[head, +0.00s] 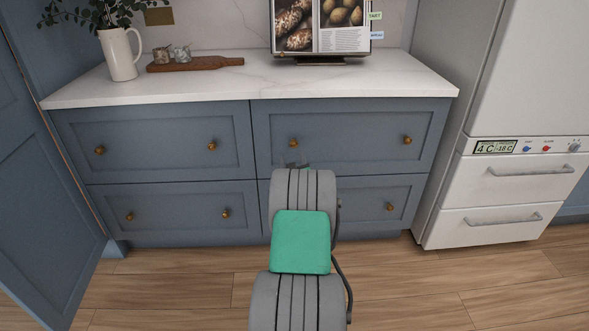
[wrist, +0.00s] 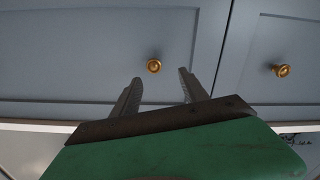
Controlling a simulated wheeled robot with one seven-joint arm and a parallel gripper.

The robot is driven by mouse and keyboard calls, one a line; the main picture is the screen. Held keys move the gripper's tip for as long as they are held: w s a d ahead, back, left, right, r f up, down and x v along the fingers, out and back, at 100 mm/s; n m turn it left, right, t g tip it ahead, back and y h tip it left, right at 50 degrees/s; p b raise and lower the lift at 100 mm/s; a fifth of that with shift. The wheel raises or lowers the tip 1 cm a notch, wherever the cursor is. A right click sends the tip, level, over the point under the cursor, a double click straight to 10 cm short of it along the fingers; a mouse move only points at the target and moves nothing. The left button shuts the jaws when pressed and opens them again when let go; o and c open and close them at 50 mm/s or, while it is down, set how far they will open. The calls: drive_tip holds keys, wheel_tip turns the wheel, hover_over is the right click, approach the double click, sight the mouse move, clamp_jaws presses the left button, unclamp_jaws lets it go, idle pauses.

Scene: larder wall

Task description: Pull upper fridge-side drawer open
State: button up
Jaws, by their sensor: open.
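The upper fridge-side drawer (head: 350,137) is the blue-grey upper right front in the head view, and it is shut. It has a left brass knob (head: 293,142) and a right brass knob (head: 407,140). My gripper (head: 297,162) is in front of this drawer near the left knob, largely hidden by my arm. In the wrist view, which looks upside down, my gripper (wrist: 160,77) is open and empty. The left knob (wrist: 154,65) shows just beyond and between the fingertips. I see no contact.
The upper left drawer (head: 160,135) is shut; its right knob also shows in the wrist view (wrist: 282,70). Lower drawers (head: 165,212) are shut. The fridge (head: 520,110) stands right. The wooden floor is clear.

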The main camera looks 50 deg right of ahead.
sight(294, 145)
drive_tip(key=shift+h, duration=0.3)
drive_tip(key=x, duration=0.5)
drive_tip(key=s+b+x, duration=0.1)
drive_tip(key=x, duration=0.2)
drive_tip(key=shift+w+d, duration=0.1)
drive_tip(key=shift+d, duration=0.3)
drive_tip(key=shift+c, duration=0.3)
clamp_jaws()
